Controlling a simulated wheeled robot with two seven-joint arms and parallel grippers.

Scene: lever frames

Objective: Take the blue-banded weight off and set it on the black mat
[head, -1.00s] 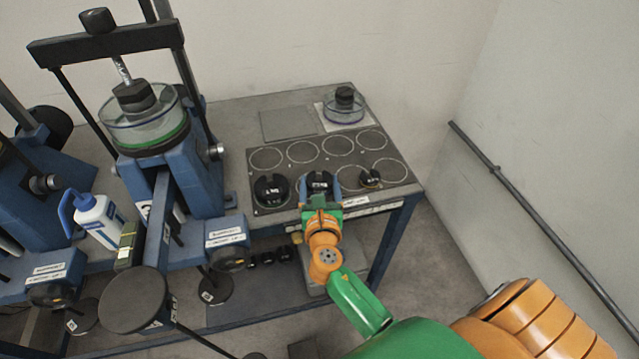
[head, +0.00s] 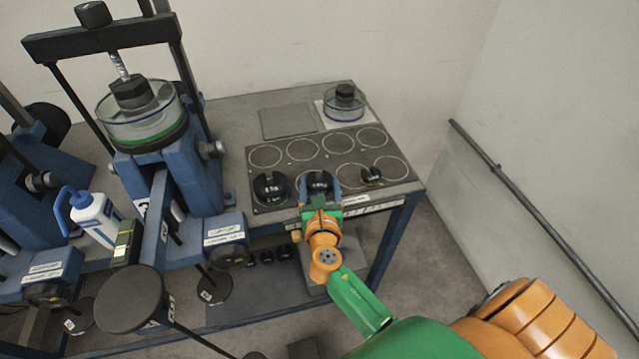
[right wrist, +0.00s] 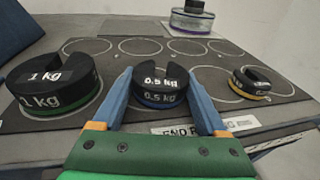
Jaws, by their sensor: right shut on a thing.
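The blue-banded weight (head: 319,181) is a black slotted disc marked 0.5 kg. The right wrist view also shows it (right wrist: 160,84), with the blue band low on its side. It is at a front circle of the dark mat (head: 322,161), and I see no clear gap beneath it. My right gripper (head: 320,187) is shut on it, with one blue finger on each side, as the right wrist view (right wrist: 160,92) shows. My left gripper is not in view.
A larger green-banded 1 kg weight (right wrist: 50,88) is left of it, and a smaller yellow-banded weight (right wrist: 250,84) is right. Back circles are empty. A lever frame (head: 172,185) stands left. A clear dish (head: 344,106) sits at the back.

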